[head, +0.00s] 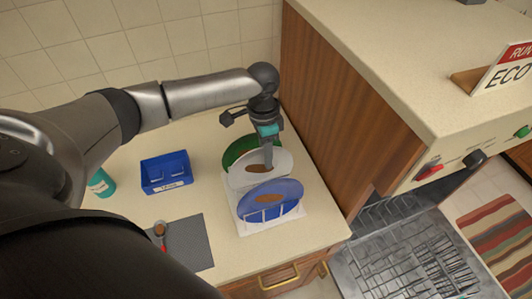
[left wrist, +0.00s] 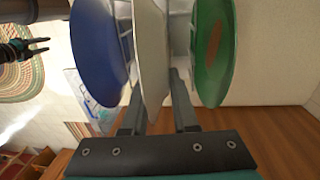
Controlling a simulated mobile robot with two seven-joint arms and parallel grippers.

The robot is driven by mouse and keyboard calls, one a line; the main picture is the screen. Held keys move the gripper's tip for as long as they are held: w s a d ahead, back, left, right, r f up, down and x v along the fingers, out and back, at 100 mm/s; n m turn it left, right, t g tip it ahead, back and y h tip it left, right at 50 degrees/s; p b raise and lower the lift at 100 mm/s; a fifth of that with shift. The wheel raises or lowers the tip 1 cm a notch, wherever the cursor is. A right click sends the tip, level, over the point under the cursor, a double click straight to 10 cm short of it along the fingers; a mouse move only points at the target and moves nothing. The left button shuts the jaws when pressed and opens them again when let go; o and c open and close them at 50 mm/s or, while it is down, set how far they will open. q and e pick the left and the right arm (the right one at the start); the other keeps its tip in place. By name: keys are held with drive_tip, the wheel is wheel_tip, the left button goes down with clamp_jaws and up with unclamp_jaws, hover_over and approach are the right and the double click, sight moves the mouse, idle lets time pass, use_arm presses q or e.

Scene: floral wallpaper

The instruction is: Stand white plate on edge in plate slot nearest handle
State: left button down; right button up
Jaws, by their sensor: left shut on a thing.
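A white plate (head: 243,177) with a brown patch stands on edge in the white rack (head: 294,221), between a green plate (head: 240,148) behind and a blue plate (head: 285,188) in front. My left gripper (head: 268,163) reaches down from above and is shut on the white plate's upper rim. In the left wrist view, the white plate (left wrist: 151,45) sits between the fingers (left wrist: 158,108), with the blue plate (left wrist: 97,50) on the left and the green plate (left wrist: 212,60) on the right. My right gripper (left wrist: 32,46) shows small at the upper left there, its fingers apart and empty.
A blue bin (head: 165,172), a teal bottle (head: 102,184) and a grey mat (head: 186,245) with a spoon are left of the rack. A wooden side panel (head: 345,110) rises close on the right. An open dishwasher rack (head: 410,255) is lower right. A brass drawer handle (head: 278,279) is below the counter.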

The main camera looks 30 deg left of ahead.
use_arm(q)
drive_tip(key=shift+r, duration=0.15)
wheel_tip(320, 180, up, 3)
drive_tip(key=p, duration=0.3)
drive_tip(key=shift+f, duration=0.2)
drive_tip(key=shift+r, duration=3.65)
